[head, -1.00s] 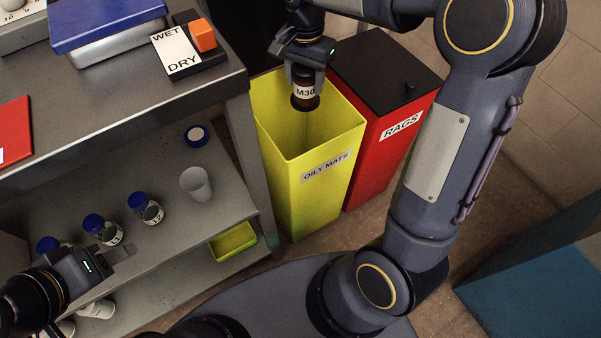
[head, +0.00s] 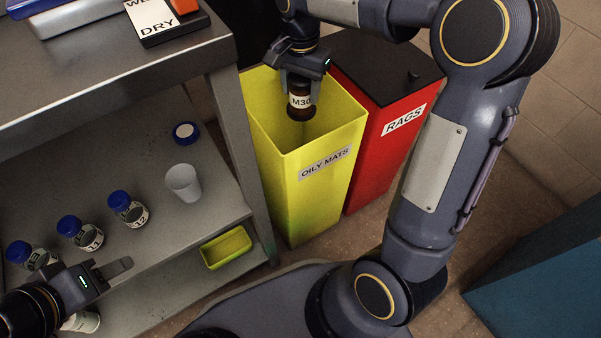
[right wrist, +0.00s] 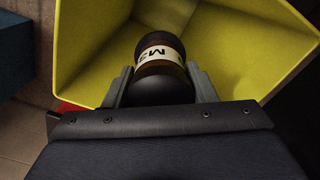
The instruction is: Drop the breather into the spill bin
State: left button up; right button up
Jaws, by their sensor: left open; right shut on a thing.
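My right gripper (head: 301,78) is shut on the breather (head: 301,104), a dark brown cylinder with a white band reading M30. It holds the breather upright over the open mouth of the yellow bin (head: 317,205), labelled OILY MATS, which I take as the spill bin. In the right wrist view the breather (right wrist: 160,66) sits between the two fingers (right wrist: 160,88), with the bin's yellow inner walls (right wrist: 240,45) around and below it. My left gripper (head: 112,272) is open and empty at the lower left, by the lower shelf.
A red RAGS bin (head: 378,150) with a black lid stands right of the yellow bin. The steel bench (head: 120,75) is at left. A small yellow tray (head: 227,248) sits below.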

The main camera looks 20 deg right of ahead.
jog(key=o, duration=1.2)
